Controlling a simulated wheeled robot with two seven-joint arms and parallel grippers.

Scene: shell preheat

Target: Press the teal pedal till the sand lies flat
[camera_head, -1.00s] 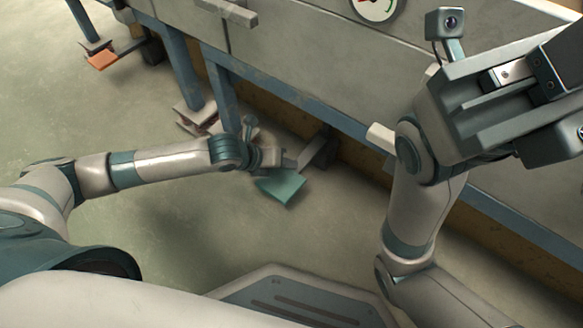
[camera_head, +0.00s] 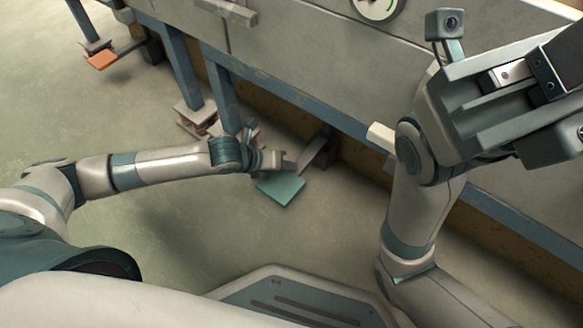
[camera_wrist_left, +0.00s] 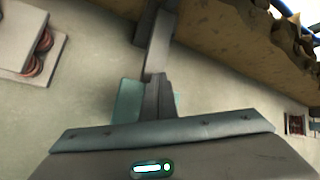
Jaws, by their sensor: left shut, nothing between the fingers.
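The teal pedal (camera_head: 281,191) is low above the floor at the foot of the long grey bench, on the end of a grey lever (camera_head: 314,151). My left gripper (camera_head: 289,165) is shut and empty, right at the pedal's bench-side edge. Whether it touches the pedal is unclear. In the left wrist view the shut fingers (camera_wrist_left: 158,98) cover part of the pedal (camera_wrist_left: 129,101). The sand cannot be made out in either view. My right arm is raised at the right of the head view, and its fingers cannot be made out clearly.
An orange pedal (camera_head: 102,60) is farther off at the upper left. Blue bench legs (camera_head: 222,98) and a footed block with coils (camera_head: 196,117) stand close to my left wrist. A round dial (camera_head: 378,6) is on the bench front. Floor left of the teal pedal is clear.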

